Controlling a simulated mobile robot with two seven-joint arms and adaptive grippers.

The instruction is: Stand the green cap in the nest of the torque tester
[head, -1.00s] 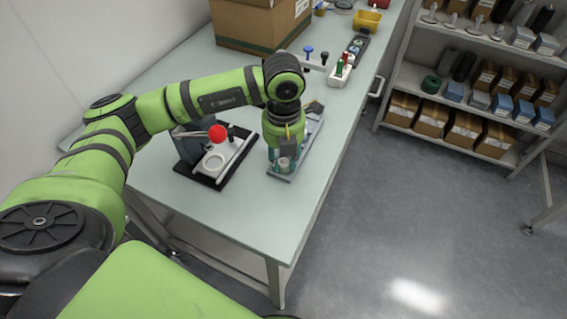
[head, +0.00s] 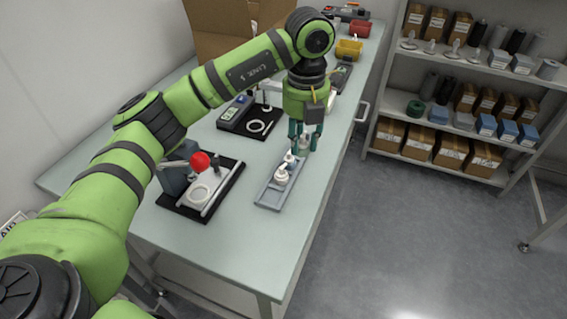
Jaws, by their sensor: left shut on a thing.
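My left gripper (head: 302,146) points down at the far end of a grey tray (head: 268,196). It is shut on a small pale piece (head: 304,146), mostly hidden by the fingers; I cannot tell exactly what it is. No green cap shows clearly. A dark device with a small display and a pale ring nest (head: 259,127), apparently the torque tester (head: 233,112), stands behind and left of the gripper. Its nest looks empty. My right gripper is out of view.
White pump-topped pieces (head: 282,175) stand in the tray close to my left gripper. A press with a red ball handle (head: 201,161) stands at the left. The table's near part is clear.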

